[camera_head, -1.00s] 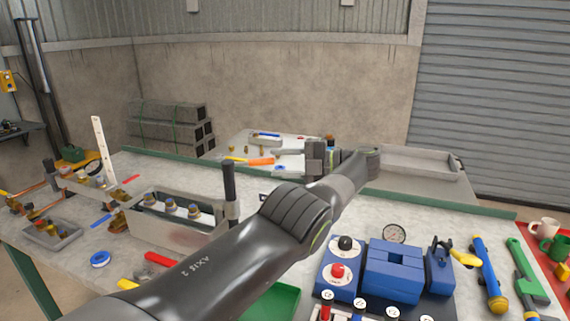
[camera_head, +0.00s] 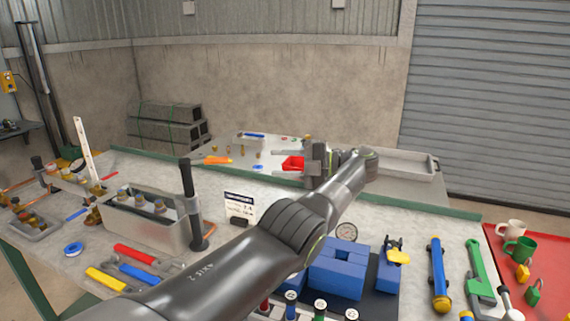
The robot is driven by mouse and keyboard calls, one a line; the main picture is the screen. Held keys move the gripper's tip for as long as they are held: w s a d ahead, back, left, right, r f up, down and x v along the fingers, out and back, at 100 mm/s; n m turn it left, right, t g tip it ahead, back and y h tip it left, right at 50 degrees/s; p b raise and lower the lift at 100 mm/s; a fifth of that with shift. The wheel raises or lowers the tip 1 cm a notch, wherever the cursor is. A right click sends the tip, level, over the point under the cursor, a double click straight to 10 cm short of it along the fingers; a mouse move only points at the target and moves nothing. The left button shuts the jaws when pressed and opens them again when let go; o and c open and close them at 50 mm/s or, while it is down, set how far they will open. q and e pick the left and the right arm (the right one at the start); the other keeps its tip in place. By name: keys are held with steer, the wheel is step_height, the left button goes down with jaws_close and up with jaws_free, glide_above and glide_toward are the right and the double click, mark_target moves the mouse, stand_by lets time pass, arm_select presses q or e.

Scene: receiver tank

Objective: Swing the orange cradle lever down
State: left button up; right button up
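A small orange piece (camera_head: 217,160) lies on the far part of the bench, left of my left gripper; I cannot tell whether it is the cradle lever. No other clear orange lever shows. My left arm crosses the middle of the view. My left gripper (camera_head: 280,167) is at the far side, with its fingers pointing left and spread apart. A small red tray (camera_head: 293,162) shows between the fingers, seemingly behind them. My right gripper is not in view.
Blue blocks (camera_head: 338,270) and a gauge (camera_head: 346,232) sit right of my forearm. Coloured tools (camera_head: 135,254) lie at the front left.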

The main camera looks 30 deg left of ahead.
arm_select(q)
steer(key=shift+a, duration=0.1)
steer(key=shift+c, duration=0.6)
steer(key=shift+a+f, duration=0.1)
steer(key=shift+f, duration=0.05)
steer(key=shift+c, duration=1.3)
steer(key=a+f+t+p, duration=0.1)
steer(key=f+t, duration=0.1)
steer(key=w+a+f+n+t+p, duration=0.1)
steer(key=a+f+p, duration=0.1)
steer(key=a+f+t+p, duration=0.2)
steer(key=shift+w+n+t, duration=0.3)
steer(key=shift+w, duration=0.05)
jaws_close()
steer(key=n+t+h+p, duration=0.4)
steer(key=n+t, duration=0.1)
steer(key=t, duration=1)
glide_toward(217, 162)
steer(key=p+x, duration=0.3)
steer(key=x, duration=0.2)
steer(key=shift+w+r, duration=0.1)
steer(key=shift+w, duration=0.1)
steer(key=shift+p+x, duration=0.3)
steer(key=shift+x, duration=0.45)
